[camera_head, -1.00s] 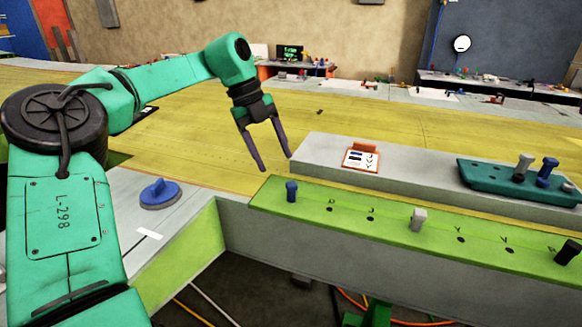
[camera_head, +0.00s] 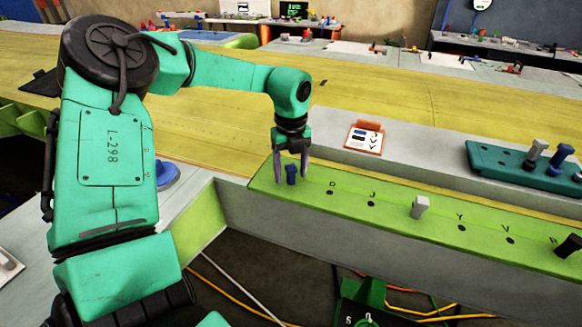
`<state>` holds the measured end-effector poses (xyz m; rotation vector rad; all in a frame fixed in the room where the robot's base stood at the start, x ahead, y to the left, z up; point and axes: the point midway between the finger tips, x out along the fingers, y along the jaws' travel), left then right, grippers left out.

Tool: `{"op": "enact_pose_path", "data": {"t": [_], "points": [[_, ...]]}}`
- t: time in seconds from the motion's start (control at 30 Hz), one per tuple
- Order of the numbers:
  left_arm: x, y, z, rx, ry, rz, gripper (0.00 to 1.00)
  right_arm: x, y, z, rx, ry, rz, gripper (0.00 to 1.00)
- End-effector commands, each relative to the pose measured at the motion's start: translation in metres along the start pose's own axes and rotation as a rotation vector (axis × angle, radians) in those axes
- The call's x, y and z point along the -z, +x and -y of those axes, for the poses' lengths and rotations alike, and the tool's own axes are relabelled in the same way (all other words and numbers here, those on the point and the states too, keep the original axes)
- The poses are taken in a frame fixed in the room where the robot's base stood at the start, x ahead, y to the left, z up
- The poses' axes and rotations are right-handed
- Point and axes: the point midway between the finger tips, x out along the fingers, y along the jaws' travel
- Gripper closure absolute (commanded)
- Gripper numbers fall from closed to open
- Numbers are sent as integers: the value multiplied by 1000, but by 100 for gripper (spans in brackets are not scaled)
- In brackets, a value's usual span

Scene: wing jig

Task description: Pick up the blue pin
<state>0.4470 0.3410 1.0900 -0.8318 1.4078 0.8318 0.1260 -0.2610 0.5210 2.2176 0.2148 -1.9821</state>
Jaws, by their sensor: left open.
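The blue pin (camera_head: 291,174) stands upright at the left end of the green strip (camera_head: 390,202). My left gripper (camera_head: 291,178) points down over it, with its two dark fingers open, one on each side of the pin's head. The fingertips reach close to the strip's surface. I cannot tell whether either finger touches the pin. Another blue pin (camera_head: 560,157) stands in the teal block (camera_head: 510,167) at the right. My right gripper is not in view.
A grey pin (camera_head: 420,206) and a black pin (camera_head: 568,245) stand farther right on the green strip, with lettered holes between. A card on an orange stand (camera_head: 364,139) sits on the grey ledge behind. A blue round object (camera_head: 167,174) lies left, partly hidden by my arm.

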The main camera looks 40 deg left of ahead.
Motion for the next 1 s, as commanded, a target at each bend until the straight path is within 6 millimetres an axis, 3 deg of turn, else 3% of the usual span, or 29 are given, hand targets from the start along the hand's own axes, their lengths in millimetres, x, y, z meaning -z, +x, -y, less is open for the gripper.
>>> {"op": "enact_pose_path", "data": {"t": [0.23, 0.27, 0.4, 0.43, 0.77, 0.87, 1.0], "points": [[0, 8, 0, 1, -1, 1, 32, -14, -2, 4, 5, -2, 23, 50], [0, 8, 0, 1, -1, 1, 40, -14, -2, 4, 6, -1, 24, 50], [0, 8, 0, 1, -1, 1, 94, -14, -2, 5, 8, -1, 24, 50], [0, 7, 0, 1, 0, 1, 100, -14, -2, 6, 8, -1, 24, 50], [0, 5, 0, 2, 0, 2, 100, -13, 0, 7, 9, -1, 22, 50], [-1, -2, 1, 4, 0, 3, 100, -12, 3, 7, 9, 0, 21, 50], [-1, -26, 1, 6, -1, 6, 100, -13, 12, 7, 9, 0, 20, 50]]}}
